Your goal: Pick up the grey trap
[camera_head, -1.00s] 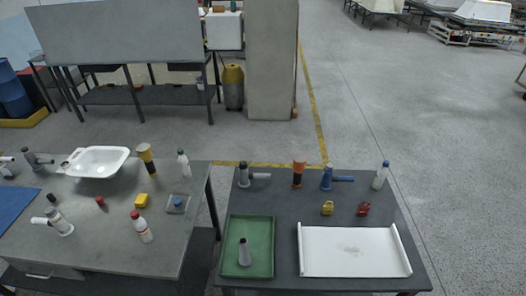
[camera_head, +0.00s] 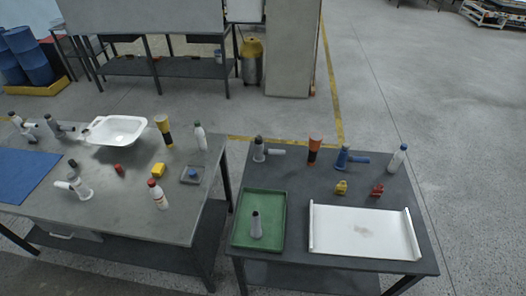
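Several grey trap-like fittings are in view, and I cannot tell which one the task names. One with a dark top and a side pipe pointing right (camera_head: 260,151) stands at the back left of the right table. A grey tapered piece with a dark top (camera_head: 256,226) stands upright in the green tray (camera_head: 239,239). On the left table, a pale grey one with a side pipe (camera_head: 79,187) stands near the blue mat, and another grey one (camera_head: 54,125) stands at the back left. Neither of my grippers is in view.
Floor to the right is clear.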

